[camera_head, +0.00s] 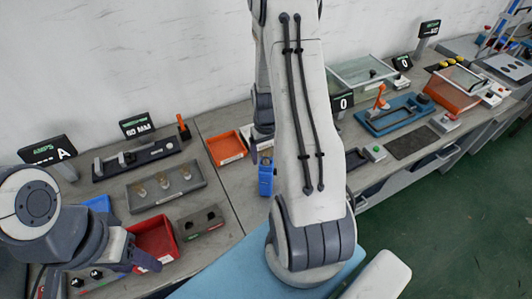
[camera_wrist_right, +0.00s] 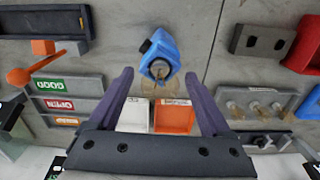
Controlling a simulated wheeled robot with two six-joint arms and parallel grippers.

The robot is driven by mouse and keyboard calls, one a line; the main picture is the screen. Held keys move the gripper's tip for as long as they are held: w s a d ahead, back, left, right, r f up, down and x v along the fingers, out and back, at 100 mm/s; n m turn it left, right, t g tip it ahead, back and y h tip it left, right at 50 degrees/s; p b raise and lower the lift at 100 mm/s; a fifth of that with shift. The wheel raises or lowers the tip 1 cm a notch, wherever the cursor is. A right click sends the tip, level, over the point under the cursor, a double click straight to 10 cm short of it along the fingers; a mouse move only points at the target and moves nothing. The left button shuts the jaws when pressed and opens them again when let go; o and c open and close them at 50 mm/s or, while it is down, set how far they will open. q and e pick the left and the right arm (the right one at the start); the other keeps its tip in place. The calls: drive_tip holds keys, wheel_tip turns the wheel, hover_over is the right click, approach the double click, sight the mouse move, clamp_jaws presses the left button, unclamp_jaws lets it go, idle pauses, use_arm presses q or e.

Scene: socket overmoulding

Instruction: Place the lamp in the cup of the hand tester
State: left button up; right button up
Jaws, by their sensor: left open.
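The blue hand tester (camera_head: 266,180) stands on the bench beside my right arm; the right wrist view shows it from above (camera_wrist_right: 165,45), with its round cup facing the camera. A clear round shape with a brass-coloured middle, apparently a lamp (camera_wrist_right: 160,73), shows at the cup; I cannot tell whether it is seated inside or above it. My right gripper (camera_wrist_right: 163,85) has its fingers wide apart on either side, touching nothing visible. Three more lamps (camera_head: 163,182) stand in a grey tray (camera_head: 150,203). My left gripper (camera_head: 143,262) is open by the red bin (camera_head: 155,238).
An orange bin (camera_head: 226,148) lies behind the tester. A grey block with two holes (camera_head: 200,222) is to its left. Labelled displays (camera_head: 135,124) line the wall side. My right arm hides part of the bench; bare bench shows left of the tester.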

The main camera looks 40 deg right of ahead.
drive_tip(key=shift+r, duration=0.6)
wheel_tip(320, 180, up, 11)
drive_tip(key=b, duration=0.3)
drive_tip(key=s+a+r+n, duration=0.1)
drive_tip(key=a+r+n, duration=0.1)
drive_tip(key=a, duration=0.7)
drive_tip(key=s+a+r+n, duration=0.1)
drive_tip(key=a+r+n, duration=0.15)
drive_tip(key=a, duration=0.75)
drive_tip(key=s+a+n+y, duration=0.1)
drive_tip(key=s+a+n, duration=0.4)
drive_tip(key=s+a, duration=0.7)
drive_tip(key=shift+s+r+n, duration=0.35)
drive_tip(key=shift+s+r, duration=0.05)
drive_tip(key=shift+s, duration=0.8)
